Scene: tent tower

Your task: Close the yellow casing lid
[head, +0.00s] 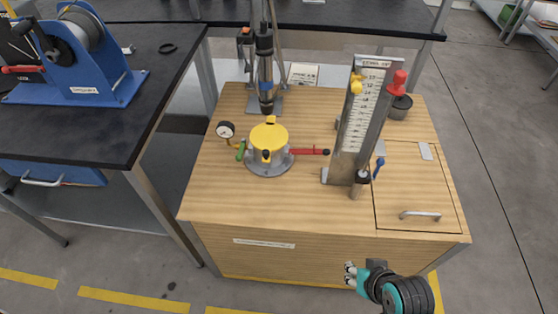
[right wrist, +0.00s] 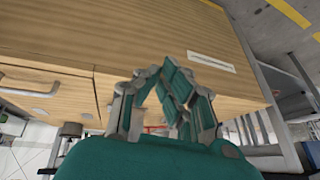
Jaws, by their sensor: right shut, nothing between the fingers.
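The yellow casing lid (head: 268,136) is a round disc on a grey flanged casing (head: 270,164), left of the middle of the wooden cabinet top. I cannot tell whether the lid lies fully flush. A small dark and yellow part sits at its front edge. My right gripper (head: 350,275) is shut and empty, low in front of the cabinet and well apart from the casing. In the right wrist view its teal and grey fingers (right wrist: 168,78) show close to the wooden cabinet front. My left gripper is not in view.
A dark vertical tool (head: 264,70) stands just behind the casing. A pressure gauge (head: 226,130), a green handle and a red handle (head: 309,151) flank it. A tall scale panel (head: 361,110) stands to the right. The front of the cabinet top (head: 290,210) is clear.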

